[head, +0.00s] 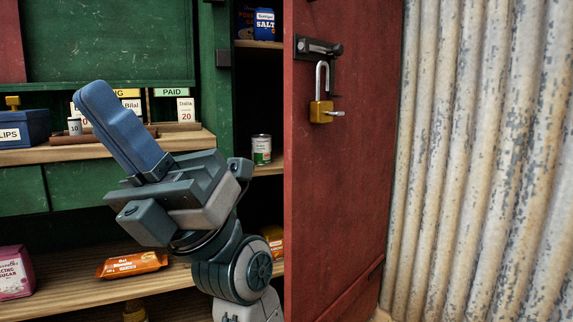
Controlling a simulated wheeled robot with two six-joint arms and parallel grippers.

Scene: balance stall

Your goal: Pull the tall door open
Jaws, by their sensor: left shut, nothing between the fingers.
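The tall red door (340,190) stands ajar in the head view, swung out in front of a dark cupboard opening with shelves. A dark bolt (318,46) is fixed near its upper part. A brass padlock (321,111) hangs there with its shackle showing open. My left gripper (98,98) is left of the door, its blue fingers shut together and empty, pointing up and left. It is apart from the door. My right gripper is not in view.
A blue salt package (264,24) and a can (261,149) stand on the cupboard shelves. An orange packet (132,264) and a pink sugar box (15,272) lie on the lower shelf. A corrugated metal wall (480,160) bounds the right side.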

